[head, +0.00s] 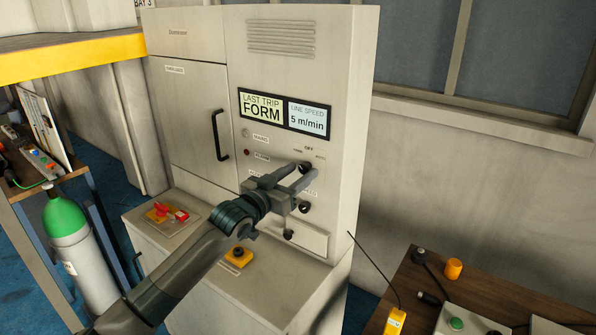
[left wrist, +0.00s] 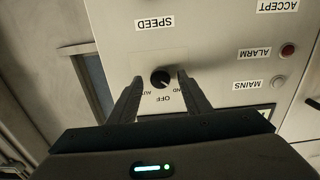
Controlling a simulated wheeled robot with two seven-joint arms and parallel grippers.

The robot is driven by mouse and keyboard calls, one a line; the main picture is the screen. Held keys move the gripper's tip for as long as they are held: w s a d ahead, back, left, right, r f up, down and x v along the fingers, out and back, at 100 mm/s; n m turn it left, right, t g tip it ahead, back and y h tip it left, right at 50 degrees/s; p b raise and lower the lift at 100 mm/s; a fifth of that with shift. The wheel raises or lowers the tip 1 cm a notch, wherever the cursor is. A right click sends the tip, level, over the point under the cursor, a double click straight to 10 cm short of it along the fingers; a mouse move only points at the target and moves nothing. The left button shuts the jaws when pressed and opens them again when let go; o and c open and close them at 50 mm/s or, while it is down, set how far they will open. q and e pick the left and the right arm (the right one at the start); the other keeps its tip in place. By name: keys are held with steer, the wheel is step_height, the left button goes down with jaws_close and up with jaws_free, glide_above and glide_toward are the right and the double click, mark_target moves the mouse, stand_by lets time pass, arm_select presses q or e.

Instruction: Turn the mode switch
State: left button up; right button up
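The mode switch is a small black knob (head: 305,167) on the cabinet's front panel, below the display, with OFF and AUTO lettering around it. In the left wrist view the knob (left wrist: 160,78) appears upside down, and its pointer direction is too small to tell. My left gripper (head: 297,177) is open at the panel, its fingers hiding part of the switch area in the head view. In the left wrist view its fingertips (left wrist: 158,88) stand on either side of the knob, with a visible gap at each side. My right gripper is not in view.
A second black knob (head: 304,207) sits just below the gripper. The display (head: 284,114) reads LAST TRIP FORM and 5 m/min. A door handle (head: 219,135) juts out at left. A red switch (head: 166,211) and a yellow-based button (head: 239,255) are on the ledge.

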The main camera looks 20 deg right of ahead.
arm_select(q)
steer(key=shift+a, duration=0.1)
steer(key=shift+p+v, duration=1.2)
steer(key=shift+v, duration=0.25)
steer(key=p+v, duration=0.1)
steer(key=v, duration=0.2)
steer(key=b+v, duration=0.6)
steer(key=v, duration=1.1)
steer(key=shift+s, duration=0.2)
steer(key=shift+a+f, duration=0.1)
